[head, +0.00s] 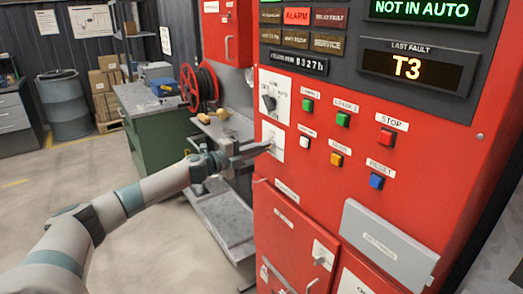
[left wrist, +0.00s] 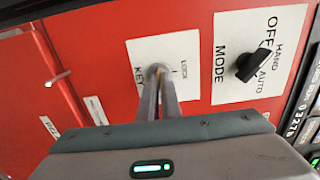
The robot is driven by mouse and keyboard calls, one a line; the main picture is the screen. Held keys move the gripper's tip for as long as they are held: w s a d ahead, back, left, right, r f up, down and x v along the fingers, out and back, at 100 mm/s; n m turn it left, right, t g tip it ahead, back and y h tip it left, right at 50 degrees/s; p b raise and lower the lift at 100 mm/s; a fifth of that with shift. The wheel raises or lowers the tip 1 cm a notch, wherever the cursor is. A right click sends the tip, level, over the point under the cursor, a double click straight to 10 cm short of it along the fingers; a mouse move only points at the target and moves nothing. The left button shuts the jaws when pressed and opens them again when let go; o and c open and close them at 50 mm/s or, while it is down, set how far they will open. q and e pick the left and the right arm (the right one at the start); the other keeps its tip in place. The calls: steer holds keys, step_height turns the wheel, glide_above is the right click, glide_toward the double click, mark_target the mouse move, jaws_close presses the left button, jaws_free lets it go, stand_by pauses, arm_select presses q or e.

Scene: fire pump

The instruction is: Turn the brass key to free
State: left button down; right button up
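The white key-switch plate (head: 278,137) is on the red panel front, below the mode switch. It also shows in the left wrist view (left wrist: 188,52), with the words KEY and LOCK readable. My left gripper (head: 266,147) reaches it from the left with its fingertips at the plate. In the left wrist view the two slim fingers (left wrist: 158,76) lie close together over the key spot. The brass key is almost wholly hidden between the tips; they look shut on it. How far the key is turned cannot be seen. My right gripper is not in view.
The black mode switch (head: 268,102) sits just above the key plate. Several coloured push buttons, such as the green one (head: 307,105), are to the right. A red cabinet door (head: 290,240) is below. A red hose reel (head: 190,88) and green workbench (head: 150,120) stand behind my arm.

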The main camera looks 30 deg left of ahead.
arm_select(q)
steer(key=shift+f, duration=0.1)
stand_by(0.3)
steer(key=c, duration=2)
jaws_free()
steer(key=shift+s, duration=0.1)
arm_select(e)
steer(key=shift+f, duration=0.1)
